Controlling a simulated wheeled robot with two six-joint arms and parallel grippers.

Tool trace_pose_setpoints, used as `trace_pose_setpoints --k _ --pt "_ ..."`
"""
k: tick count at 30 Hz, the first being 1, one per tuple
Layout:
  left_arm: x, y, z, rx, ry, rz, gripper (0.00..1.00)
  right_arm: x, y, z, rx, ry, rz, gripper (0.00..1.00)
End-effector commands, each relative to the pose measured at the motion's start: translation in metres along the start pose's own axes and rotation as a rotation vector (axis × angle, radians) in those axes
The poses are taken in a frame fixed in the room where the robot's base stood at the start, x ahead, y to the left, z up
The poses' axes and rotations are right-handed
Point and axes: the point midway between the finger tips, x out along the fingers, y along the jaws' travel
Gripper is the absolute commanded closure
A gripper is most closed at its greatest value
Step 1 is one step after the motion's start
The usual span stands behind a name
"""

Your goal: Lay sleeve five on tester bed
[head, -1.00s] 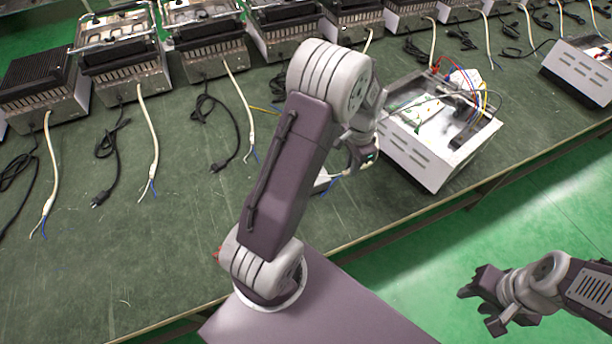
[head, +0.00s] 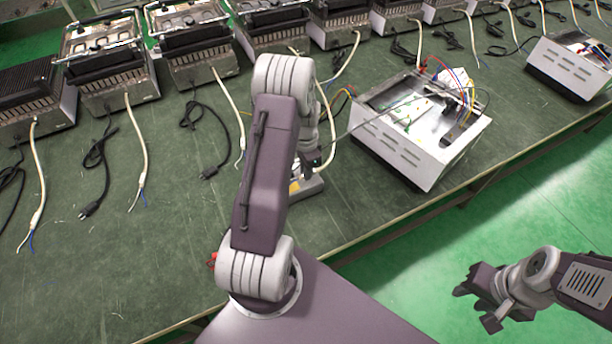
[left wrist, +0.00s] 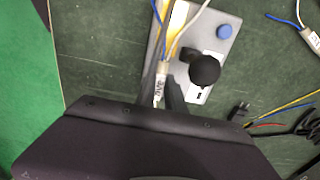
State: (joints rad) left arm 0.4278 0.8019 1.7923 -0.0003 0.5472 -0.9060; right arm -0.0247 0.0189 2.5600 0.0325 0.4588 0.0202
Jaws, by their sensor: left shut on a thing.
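My left gripper (left wrist: 163,88) is shut on a white cable sleeve (left wrist: 160,84) with dark lettering, too small to read surely. White and blue wires run from the sleeve up the left wrist view. The tester bed (left wrist: 226,62) is a grey plate with a blue button, a black knob and a yellow strip. The sleeve is over or beside its left edge; I cannot tell whether they touch. In the head view the left gripper (head: 311,160) is just above the tester bed (head: 312,187), partly hiding it. My right gripper (head: 474,301) looks open and empty, away from the table.
An open white housing (head: 415,150) with coloured wires stands right of the tester bed. Several heaters with pale and black cords (head: 202,115) line the back of the green table. The table's left front (head: 150,270) is clear. Another housing (head: 570,65) stands far right.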

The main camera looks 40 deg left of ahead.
Motion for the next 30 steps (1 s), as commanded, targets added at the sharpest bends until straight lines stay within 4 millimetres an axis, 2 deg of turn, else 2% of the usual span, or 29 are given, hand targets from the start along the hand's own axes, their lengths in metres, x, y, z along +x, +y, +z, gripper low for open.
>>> trace_pose_setpoints --k 1,4,14,15,17,18,26,30 --pt "0.012 0.001 0.001 0.000 -0.002 0.003 1.00 0.003 0.000 0.000 0.000 0.000 0.000 0.64" --pt "0.028 0.001 0.000 0.000 -0.001 0.002 1.00 0.005 0.000 0.001 0.000 0.000 0.000 0.64" --pt "0.031 0.001 0.000 0.000 0.000 0.000 1.00 0.007 0.000 0.001 0.000 0.000 0.000 0.64" --pt "0.031 0.001 0.000 0.000 0.000 0.000 0.84 0.007 0.000 0.001 0.000 0.000 0.000 0.64" --pt "0.030 0.000 0.000 0.000 0.000 0.000 0.67 0.006 0.000 0.001 0.000 0.000 0.000 0.64" --pt "0.030 0.000 0.000 0.000 0.000 0.000 0.65 0.006 0.000 0.001 0.000 0.000 0.000 0.64" --pt "0.030 0.000 0.000 0.000 0.000 0.000 0.65 0.005 0.000 0.001 0.000 0.000 0.000 0.64" --pt "0.013 0.000 -0.001 0.000 0.002 -0.003 0.65 0.001 0.000 0.000 0.000 0.000 0.000 0.64"
